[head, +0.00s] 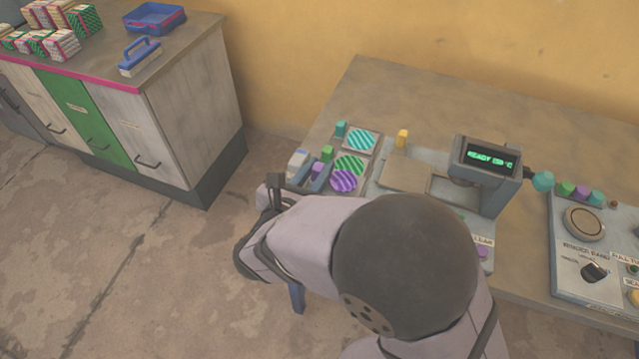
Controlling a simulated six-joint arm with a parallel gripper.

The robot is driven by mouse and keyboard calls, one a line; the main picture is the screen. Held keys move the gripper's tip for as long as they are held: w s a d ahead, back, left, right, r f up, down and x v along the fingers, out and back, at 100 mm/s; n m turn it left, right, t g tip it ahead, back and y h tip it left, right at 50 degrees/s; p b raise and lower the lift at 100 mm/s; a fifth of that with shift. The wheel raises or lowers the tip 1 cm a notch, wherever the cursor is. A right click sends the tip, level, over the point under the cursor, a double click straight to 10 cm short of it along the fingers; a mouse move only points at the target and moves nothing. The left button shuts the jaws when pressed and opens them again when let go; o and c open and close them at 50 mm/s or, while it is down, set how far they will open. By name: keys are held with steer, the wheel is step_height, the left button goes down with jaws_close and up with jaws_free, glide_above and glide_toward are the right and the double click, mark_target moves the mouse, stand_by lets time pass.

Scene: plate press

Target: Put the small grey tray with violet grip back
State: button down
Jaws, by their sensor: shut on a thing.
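The violet grip (317,169) of the small grey tray shows at the left edge of the press table. A violet striped disc (344,181) lies beside it, apparently on that tray, whose grey body is mostly hidden. My gripper (309,172) is at the violet grip, shut on it, with its blue-grey fingers either side. My arm covers the area just in front. I cannot tell whether the tray rests in its place or is slightly raised.
Behind it are a green striped disc (349,164) with a green grip (327,153), and a teal striped disc (362,140) with a teal grip (340,129). The press (487,165) reads "READY". A control panel (590,240) is at right, a cabinet (190,110) at left.

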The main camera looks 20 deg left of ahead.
steer(key=shift+f, duration=2.2)
steer(key=shift+f+b, duration=0.15)
steer(key=shift+b, duration=0.15)
steer(key=c, duration=1.6)
jaws_free()
steer(key=shift+r, duration=0.25)
steer(key=shift+s, duration=0.3)
steer(key=v, duration=1.1)
steer(key=shift+s+r, duration=0.1)
steer(key=shift+s, duration=0.1)
